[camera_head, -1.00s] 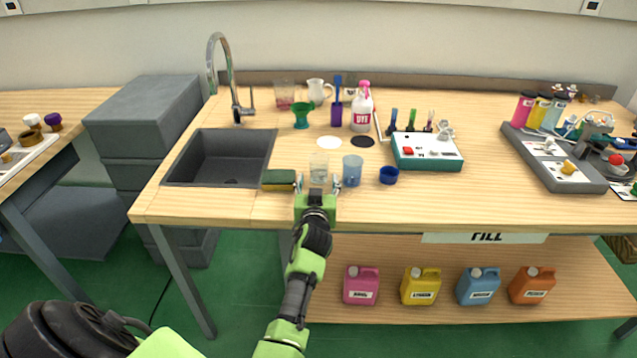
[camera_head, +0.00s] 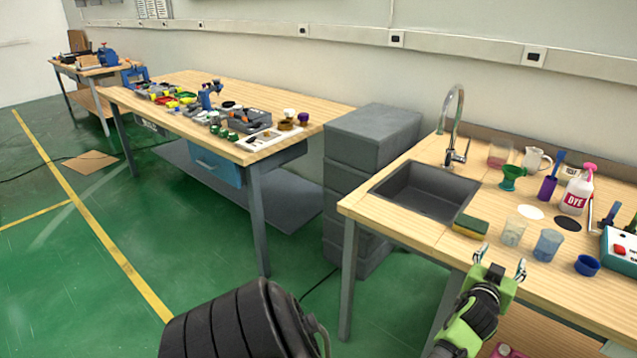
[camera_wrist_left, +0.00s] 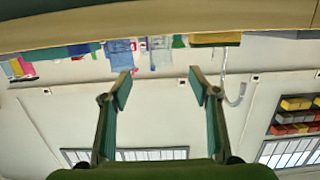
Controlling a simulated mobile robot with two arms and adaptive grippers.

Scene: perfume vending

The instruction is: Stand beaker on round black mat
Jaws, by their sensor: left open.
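A clear beaker (camera_head: 514,231) stands upright near the front edge of the sink bench. A blue-tinted beaker (camera_head: 548,244) stands just right of it. My left gripper (camera_head: 501,258) is open and empty at the bench's front edge, in front of the clear beaker. In the left wrist view, the left gripper (camera_wrist_left: 160,88) shows two spread fingers with nothing between them. The clear beaker (camera_wrist_left: 160,54) appears upside down beyond the fingertips. My right gripper is not in view.
A round white mat (camera_head: 530,212) lies behind the clear beaker. A sponge (camera_head: 470,225) and sink (camera_head: 430,193) are to the left, a blue cup (camera_head: 587,266) to the right. A dye bottle (camera_head: 577,193), purple holder (camera_head: 547,188) and green funnel (camera_head: 511,176) stand behind.

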